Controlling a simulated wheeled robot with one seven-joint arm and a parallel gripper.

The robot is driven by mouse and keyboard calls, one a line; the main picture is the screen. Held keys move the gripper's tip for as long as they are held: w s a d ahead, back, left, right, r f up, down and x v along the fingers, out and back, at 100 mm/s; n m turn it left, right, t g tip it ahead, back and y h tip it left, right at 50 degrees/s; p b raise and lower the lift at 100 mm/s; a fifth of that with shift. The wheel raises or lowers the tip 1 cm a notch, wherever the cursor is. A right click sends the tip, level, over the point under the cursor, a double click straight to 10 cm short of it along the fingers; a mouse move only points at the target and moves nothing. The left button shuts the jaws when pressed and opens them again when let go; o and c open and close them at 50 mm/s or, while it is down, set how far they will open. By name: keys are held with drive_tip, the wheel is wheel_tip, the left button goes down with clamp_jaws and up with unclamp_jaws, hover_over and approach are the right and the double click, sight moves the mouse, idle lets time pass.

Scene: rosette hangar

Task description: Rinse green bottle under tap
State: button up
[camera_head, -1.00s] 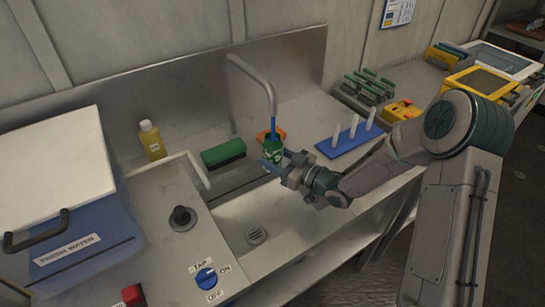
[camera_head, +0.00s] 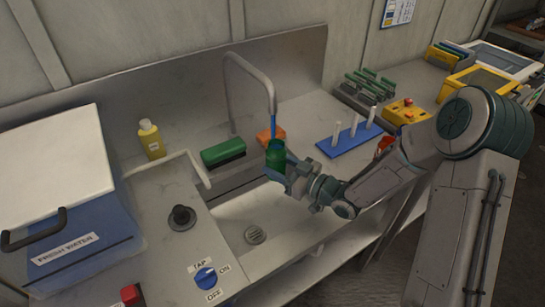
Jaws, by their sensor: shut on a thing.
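The green bottle (camera_head: 276,158) is held by my gripper (camera_head: 277,174) above the sink basin (camera_head: 285,213), below the tap spout. It looks roughly upright. The grey tap (camera_head: 238,88) arches over from the back of the sink. A thin blue stream (camera_head: 272,103) runs from its spout down to the top of the bottle. Whether the water enters the mouth or runs down the outside is too small to tell. The blue tap knob (camera_head: 206,279) is on the counter at the front, between ON and OFF labels. My gripper's fingers partly hide the bottle's lower part.
A green brush or block (camera_head: 223,151) and an orange item (camera_head: 268,135) lie behind the basin. A blue rack with white pegs (camera_head: 349,143) stands right of the bottle. A yellow bottle (camera_head: 152,140) and a blue fresh-water tank (camera_head: 85,246) are at left.

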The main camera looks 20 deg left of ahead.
drive_tip(key=shift+s+d+b, duration=0.15)
drive_tip(key=shift+s+d, duration=0.35)
drive_tip(key=shift+s, duration=0.3)
drive_tip(key=shift+s+d+b, duration=0.1)
drive_tip(key=shift+s+d, duration=0.4)
drive_tip(key=shift+s, duration=0.25)
drive_tip(key=shift+s+d+b, duration=0.15)
drive_tip(key=shift+s+d, duration=0.35)
drive_tip(key=shift+s, duration=0.3)
